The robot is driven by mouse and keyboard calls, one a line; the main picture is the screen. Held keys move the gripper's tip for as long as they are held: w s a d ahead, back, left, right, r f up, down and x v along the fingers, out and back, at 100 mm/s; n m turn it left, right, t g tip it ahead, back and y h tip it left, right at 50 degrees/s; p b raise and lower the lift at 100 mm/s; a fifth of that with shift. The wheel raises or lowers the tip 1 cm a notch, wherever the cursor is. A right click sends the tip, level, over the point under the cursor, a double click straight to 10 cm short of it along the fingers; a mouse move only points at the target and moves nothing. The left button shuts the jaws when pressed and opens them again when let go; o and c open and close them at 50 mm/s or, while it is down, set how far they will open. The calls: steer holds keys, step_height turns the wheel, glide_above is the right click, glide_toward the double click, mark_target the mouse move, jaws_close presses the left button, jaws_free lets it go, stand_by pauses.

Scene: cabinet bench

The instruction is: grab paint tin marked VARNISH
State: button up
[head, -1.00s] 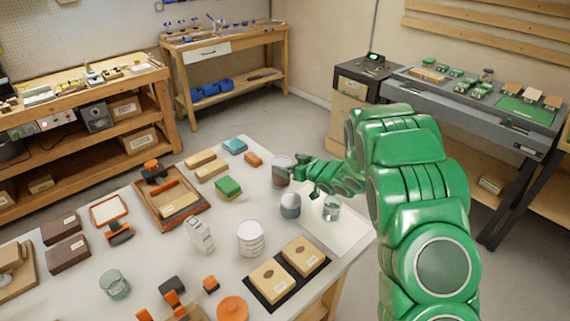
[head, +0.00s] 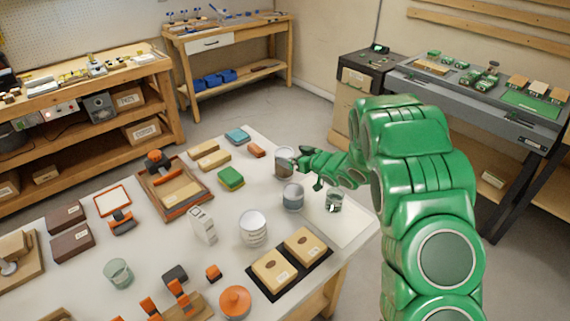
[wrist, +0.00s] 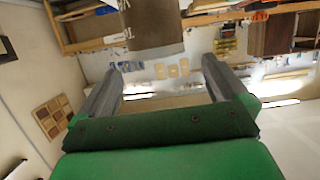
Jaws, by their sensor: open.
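Several tins stand on the pale bench near my gripper (head: 300,166). A grey tin (head: 283,163) stands just left of my fingertips, close to them; I cannot tell if they touch. A second grey tin (head: 293,198) stands in front of it, below the gripper in the picture. A white banded tin (head: 253,229) stands nearer. No lettering is readable in the head view, so I cannot tell which tin is VARNISH. In the wrist view my gripper (wrist: 161,68) has its fingers apart and nothing between them. A brownish-grey object (wrist: 152,28) with partial white marking lies beyond the fingertips.
A clear glass jar (head: 334,201) stands right of the tins on a white sheet. Two tan boxes (head: 288,260) lie on a black mat at the front. A green-yellow block (head: 231,178) and an orange block (head: 256,150) lie left of the gripper.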

mark_target(286, 153)
steer(key=shift+f, duration=0.1)
steer(key=shift+w+d+f, duration=0.1)
steer(key=shift+w+a+f+g+h, duration=0.2)
steer(key=shift+f+g+h, duration=0.05)
steer(key=shift+g+h, duration=0.05)
steer(key=shift+x, duration=3.65)
steer(key=shift+r, duration=0.15)
steer(key=c, duration=1.4)
